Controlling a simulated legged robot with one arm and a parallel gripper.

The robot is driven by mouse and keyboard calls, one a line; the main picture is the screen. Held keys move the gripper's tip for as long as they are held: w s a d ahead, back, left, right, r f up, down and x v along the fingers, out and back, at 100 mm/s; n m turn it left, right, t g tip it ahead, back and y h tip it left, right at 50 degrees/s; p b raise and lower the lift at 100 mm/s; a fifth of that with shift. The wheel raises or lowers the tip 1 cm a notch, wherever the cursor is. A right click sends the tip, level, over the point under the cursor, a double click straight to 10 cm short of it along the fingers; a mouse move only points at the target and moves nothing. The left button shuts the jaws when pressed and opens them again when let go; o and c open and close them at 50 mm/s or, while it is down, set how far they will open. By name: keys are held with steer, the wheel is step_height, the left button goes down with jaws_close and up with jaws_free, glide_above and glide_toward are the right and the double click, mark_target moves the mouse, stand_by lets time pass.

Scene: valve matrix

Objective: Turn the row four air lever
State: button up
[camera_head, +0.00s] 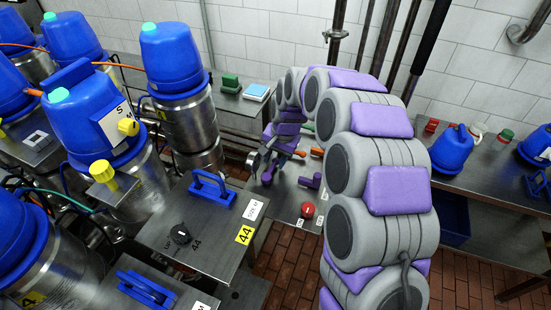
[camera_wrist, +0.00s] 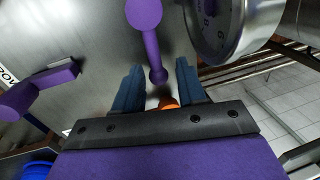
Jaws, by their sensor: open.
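In the wrist view a purple lever (camera_wrist: 147,14) with a round hub and a thin arm ending in a ball stands out from a grey metal panel (camera_wrist: 85,30). My gripper (camera_wrist: 159,70) is open, its two dark blue fingers on either side of the lever's ball end. I cannot tell whether either finger touches it. An orange part (camera_wrist: 168,102) shows between the fingers near the palm. Another purple lever (camera_wrist: 45,88) is at the left. No readable label shows which lever is the row four air lever. In the head view my arm largely hides the gripper.
A round gauge (camera_wrist: 218,25) stands close to the right finger. In the head view, a purple lever (camera_head: 312,181) and a red knob (camera_head: 307,210) sit on the panel beside my arm. Blue-topped steel canisters (camera_head: 175,60) crowd the left. A bench (camera_head: 490,165) stands right.

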steer(key=shift+d, duration=0.2)
steer(key=shift+c, duration=1.4)
jaws_close()
